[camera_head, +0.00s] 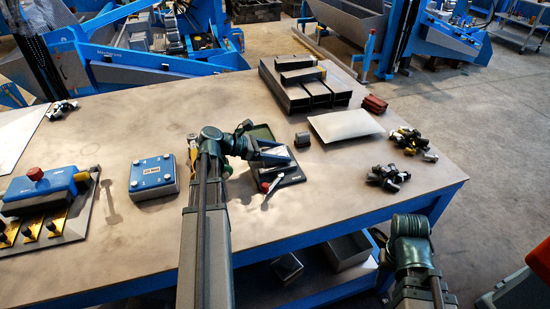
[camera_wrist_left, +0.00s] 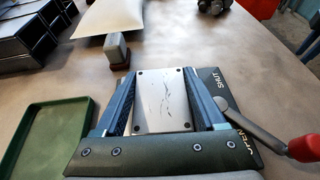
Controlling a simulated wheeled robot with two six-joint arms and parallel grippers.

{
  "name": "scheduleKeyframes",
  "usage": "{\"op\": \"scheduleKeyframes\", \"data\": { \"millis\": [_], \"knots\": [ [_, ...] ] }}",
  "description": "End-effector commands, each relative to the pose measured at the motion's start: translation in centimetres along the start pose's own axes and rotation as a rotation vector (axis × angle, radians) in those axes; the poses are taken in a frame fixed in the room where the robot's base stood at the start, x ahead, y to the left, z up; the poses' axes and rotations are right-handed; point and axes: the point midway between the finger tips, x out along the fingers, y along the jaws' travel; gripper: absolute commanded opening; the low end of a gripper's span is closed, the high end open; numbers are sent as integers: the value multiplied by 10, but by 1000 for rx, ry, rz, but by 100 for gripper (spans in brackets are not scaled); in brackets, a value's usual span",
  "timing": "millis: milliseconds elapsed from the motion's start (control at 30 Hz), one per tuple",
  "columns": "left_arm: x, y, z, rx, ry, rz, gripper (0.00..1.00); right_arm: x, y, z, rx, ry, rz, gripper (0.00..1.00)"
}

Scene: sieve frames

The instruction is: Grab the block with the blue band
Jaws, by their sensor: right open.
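A small dark grey block (camera_head: 302,139) stands on the table just right of my left gripper. In the left wrist view a small grey block (camera_wrist_left: 116,48) with a dark reddish base stands beyond the fingertips, apart from them. I cannot make out a blue band on it. My left gripper (camera_head: 275,156) is open low over a dark clamp fixture (camera_head: 287,178). In the left wrist view its fingers (camera_wrist_left: 158,72) are wide apart, with a scratched metal plate (camera_wrist_left: 163,100) between them. My right gripper (camera_head: 380,240) is open near the table's front edge, mostly hidden.
A green tray (camera_wrist_left: 45,135) lies left of the fingers. The fixture's red-ended lever (camera_wrist_left: 262,137) is at right. Dark rectangular tubes (camera_head: 310,92), a pale pad (camera_head: 345,125), reddish blocks (camera_head: 375,104) and loose fittings (camera_head: 388,178) lie around. A blue-topped box (camera_head: 153,173) stands left.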

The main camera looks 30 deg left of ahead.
Motion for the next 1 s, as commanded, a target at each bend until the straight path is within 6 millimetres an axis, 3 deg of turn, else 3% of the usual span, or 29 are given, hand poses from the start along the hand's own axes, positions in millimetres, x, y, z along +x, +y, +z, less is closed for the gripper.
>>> {"op": "scheduleKeyframes", "data": {
  "millis": [33,300,733,1000],
  "knots": [
    [0,0,0,0,0,0,46,0,0,0,0,0,0,50],
    [0,0,0,0,0,0,0,0,0,0,0,0,0,50],
    [-1,0,3,0,-2,0,0,-2,0,0,0,0,0,50],
    [-9,0,22,0,-2,1,0,-23,2,1,0,0,0,50]
  ]
}}
